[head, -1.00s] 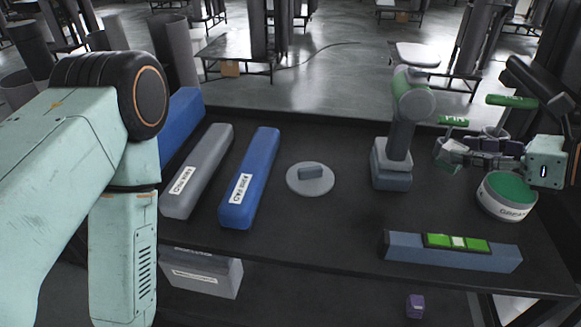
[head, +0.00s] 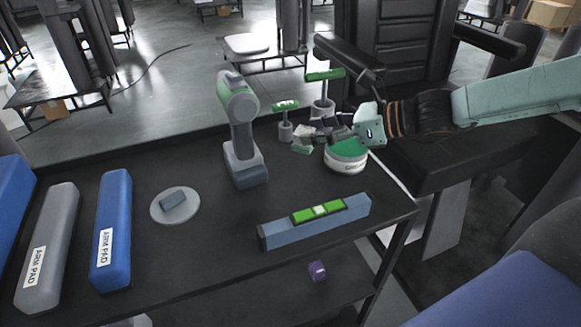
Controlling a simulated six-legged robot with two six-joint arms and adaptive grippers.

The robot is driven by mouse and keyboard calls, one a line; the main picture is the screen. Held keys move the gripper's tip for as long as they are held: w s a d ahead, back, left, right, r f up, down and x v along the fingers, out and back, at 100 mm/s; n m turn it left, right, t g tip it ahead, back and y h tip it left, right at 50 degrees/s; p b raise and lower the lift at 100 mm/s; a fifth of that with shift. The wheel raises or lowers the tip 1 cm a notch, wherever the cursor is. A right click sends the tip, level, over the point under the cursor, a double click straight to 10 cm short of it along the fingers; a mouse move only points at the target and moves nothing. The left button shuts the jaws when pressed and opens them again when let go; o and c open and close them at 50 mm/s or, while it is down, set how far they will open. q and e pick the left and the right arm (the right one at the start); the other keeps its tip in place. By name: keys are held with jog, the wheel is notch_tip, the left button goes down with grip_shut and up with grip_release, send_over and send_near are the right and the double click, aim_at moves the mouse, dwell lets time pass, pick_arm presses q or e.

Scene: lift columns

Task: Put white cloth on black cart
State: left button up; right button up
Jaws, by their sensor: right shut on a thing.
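My right gripper (head: 312,138) reaches in from the right over the back right of a black two-level table or cart (head: 200,250). Its fingers are shut on a small pale thing (head: 303,148), mostly hidden by the fingers. I cannot tell whether this is the white cloth, and no other cloth shows clearly. The fingers are just left of and above a round white tub with a green top (head: 347,160). My left gripper is not in view.
Two green-handled tools (head: 323,76) stand behind the gripper. A grey-green upright device (head: 240,125), a blue bar with green inset (head: 275,234), a grey disc (head: 160,212) and arm pads (head: 113,215) occupy the top. A purple box (head: 317,271) sits below.

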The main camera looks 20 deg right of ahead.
jog(key=f+b, duration=0.2)
jog(key=f, duration=0.1)
jog(key=f+b, duration=0.1)
jog(key=shift+a+f, duration=0.4)
jog(key=shift+d+f+b, duration=0.25)
jog(key=shift+f+b, duration=0.15)
jog(key=shift+b, duration=0.05)
jog(key=shift+a+f+b, duration=0.1)
jog(key=shift+f+b, duration=0.15)
jog(key=shift+b, duration=0.05)
notch_tip(320, 180, down, 3)
jog(key=shift+r+b, duration=0.1)
jog(key=shift+b, duration=1)
jog(key=shift+f, duration=0.25)
jog(key=shift+r, duration=0.15)
jog(key=shift+a, duration=0.1)
